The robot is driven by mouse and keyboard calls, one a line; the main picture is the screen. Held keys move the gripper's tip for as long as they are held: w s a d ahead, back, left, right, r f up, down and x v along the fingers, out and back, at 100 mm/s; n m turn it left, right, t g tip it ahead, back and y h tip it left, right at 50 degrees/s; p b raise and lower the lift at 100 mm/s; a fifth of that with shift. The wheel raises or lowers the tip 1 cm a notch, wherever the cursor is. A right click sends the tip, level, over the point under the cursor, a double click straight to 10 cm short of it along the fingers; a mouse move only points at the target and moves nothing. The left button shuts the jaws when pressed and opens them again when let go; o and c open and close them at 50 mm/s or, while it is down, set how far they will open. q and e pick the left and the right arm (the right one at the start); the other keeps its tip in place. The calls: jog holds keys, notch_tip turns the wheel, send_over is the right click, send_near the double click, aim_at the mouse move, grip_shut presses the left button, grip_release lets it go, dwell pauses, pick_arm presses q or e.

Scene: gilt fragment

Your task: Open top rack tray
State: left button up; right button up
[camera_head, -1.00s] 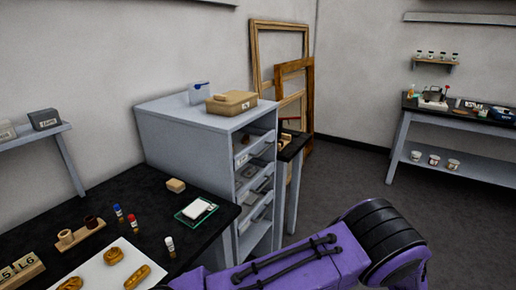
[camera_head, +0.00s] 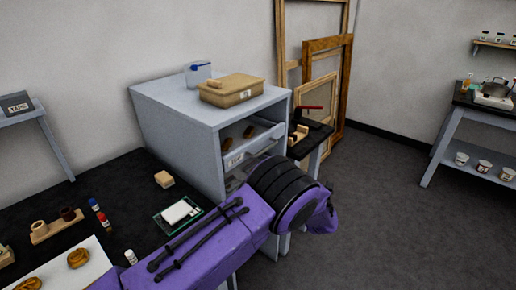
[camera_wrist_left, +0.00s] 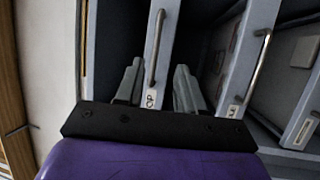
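The top rack tray (camera_head: 251,150) is a pale grey drawer in the upper slot of the grey cabinet (camera_head: 180,130). Brown pieces lie inside it. In the left wrist view its front panel (camera_wrist_left: 169,35) carries a "TOP" label and a metal bar handle (camera_wrist_left: 154,50). My left gripper (camera_wrist_left: 158,85) is open, with one finger to each side of the handle end and label; I cannot tell whether either touches. In the head view my purple left arm hides the gripper and the lower trays. My right gripper is out of view.
A tan box (camera_head: 231,89) and a clear container (camera_head: 197,73) stand on the cabinet. The black table (camera_head: 120,185) holds a green-edged pad (camera_head: 178,214), a small block and bottles. Wooden frames (camera_head: 338,90) lean behind. The floor to the right is clear.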

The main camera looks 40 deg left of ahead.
pick_arm(q)
jog(key=s+p+x, duration=0.1)
jog(key=p+x, duration=0.1)
jog(key=x, duration=0.7)
jog(key=shift+a+r+p, duration=0.35)
jog(key=shift+a+r, duration=0.1)
jog(key=shift+f, duration=0.1)
grip_shut()
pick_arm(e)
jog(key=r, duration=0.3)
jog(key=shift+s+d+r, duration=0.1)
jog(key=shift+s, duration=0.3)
